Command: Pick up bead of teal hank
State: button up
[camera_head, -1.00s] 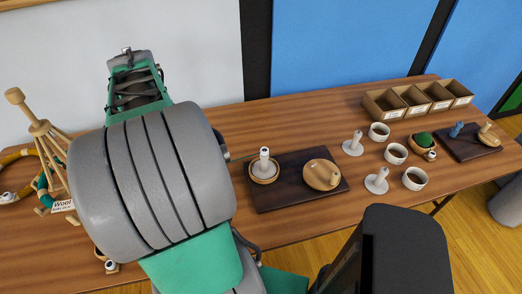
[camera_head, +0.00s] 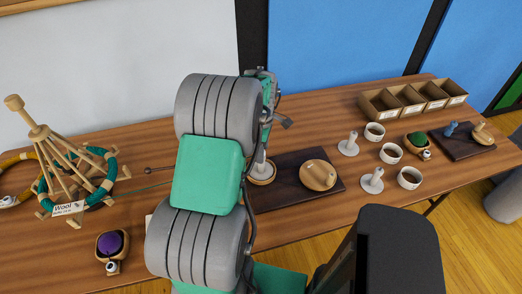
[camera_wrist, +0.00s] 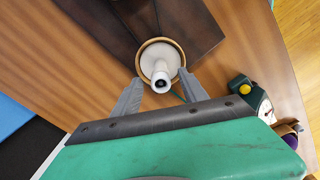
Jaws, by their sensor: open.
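The teal hank (camera_head: 112,165) is looped around a wooden swift (camera_head: 62,150) at the left of the table. A thin teal thread (camera_head: 150,187) runs from it to the right, behind my arm. A white bead with a dark centre (camera_wrist: 161,84) tops a pale post over a round wooden dish (camera_wrist: 141,55). Teal thread shows just below the dish in the wrist view. My gripper (camera_wrist: 160,77) is open, with a finger on each side of the bead and gaps visible. In the head view my arm partly hides the dish (camera_head: 262,178) and bead.
The dish stands on a dark board (camera_head: 290,198) beside a round wooden piece (camera_head: 318,175). White cups (camera_head: 391,153) and pegs (camera_head: 348,144) stand right. A bowl with a purple ball (camera_head: 110,243) is front left. Open boxes (camera_head: 412,99) stand at the back right.

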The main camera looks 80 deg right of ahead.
grip_shut()
dwell(0.5)
